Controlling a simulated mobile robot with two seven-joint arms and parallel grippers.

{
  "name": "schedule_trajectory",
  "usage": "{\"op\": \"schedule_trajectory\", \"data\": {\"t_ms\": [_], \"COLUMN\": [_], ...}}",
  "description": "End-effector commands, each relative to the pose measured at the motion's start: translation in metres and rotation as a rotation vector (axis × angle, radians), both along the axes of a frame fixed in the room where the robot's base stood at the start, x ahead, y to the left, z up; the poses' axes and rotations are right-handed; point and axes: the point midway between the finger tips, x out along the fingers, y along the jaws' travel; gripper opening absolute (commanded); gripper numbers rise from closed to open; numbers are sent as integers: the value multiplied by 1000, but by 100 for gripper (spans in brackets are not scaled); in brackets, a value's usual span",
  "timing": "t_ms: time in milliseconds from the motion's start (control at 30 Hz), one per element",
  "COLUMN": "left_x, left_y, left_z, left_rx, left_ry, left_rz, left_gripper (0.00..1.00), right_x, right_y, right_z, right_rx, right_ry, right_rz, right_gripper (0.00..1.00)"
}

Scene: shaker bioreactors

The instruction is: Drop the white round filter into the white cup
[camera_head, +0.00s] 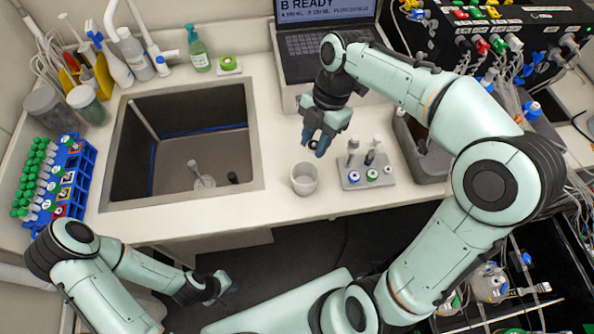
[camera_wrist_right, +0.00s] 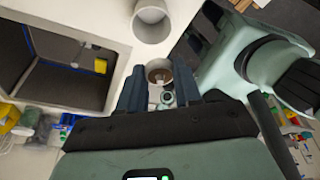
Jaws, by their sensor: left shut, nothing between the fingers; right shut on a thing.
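The white cup (camera_head: 304,179) stands upright on the counter right of the sink. It also shows at the top of the right wrist view (camera_wrist_right: 151,20). My right gripper (camera_head: 318,141) is above the counter, just behind and slightly right of the cup, pointing down. It is shut on a small round piece (camera_wrist_right: 159,72), which I take as the white round filter; it looks brownish inside a pale rim. In the head view the fingers mostly hide it. It is apart from the cup. My left gripper (camera_head: 225,287) is shut and empty, low in front of the counter.
A grey holder (camera_head: 352,183) with upright tools and round caps stands right of the cup. The sink (camera_head: 190,140) is left of it. A laptop (camera_head: 325,45) is behind, and a blue tube rack (camera_head: 75,175) is at far left. Counter in front of the cup is clear.

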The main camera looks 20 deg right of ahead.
Motion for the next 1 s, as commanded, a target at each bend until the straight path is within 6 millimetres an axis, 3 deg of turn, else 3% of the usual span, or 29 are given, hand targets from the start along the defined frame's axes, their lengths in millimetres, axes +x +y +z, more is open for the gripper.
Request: {"op": "schedule_trajectory", "data": {"t_ms": [433, 867, 900, 967, 1000], "left_x": [-10, -13, -13, -13, -13], "left_y": [0, 0, 0, 0, 0], "left_z": [-7, -10, -10, -10, -10], "left_rx": [0, 0, 0, 0, 0], "left_ry": [12, 16, 16, 16, 16], "left_rz": [0, 0, 0, 0, 0], "left_gripper": [0, 0, 0, 0, 0], "right_x": [-2, 0, 0, 0, 0], "right_y": [-1, 0, 0, 0, 0], "right_z": [-50, -58, -58, -58, -58], "right_rx": [-1, 0, 0, 0, 0], "right_ry": [5, 1, 0, 0, 0], "right_rz": [-1, -1, -1, -1, -1], "right_gripper": [2, 2, 40, 60, 63]}}
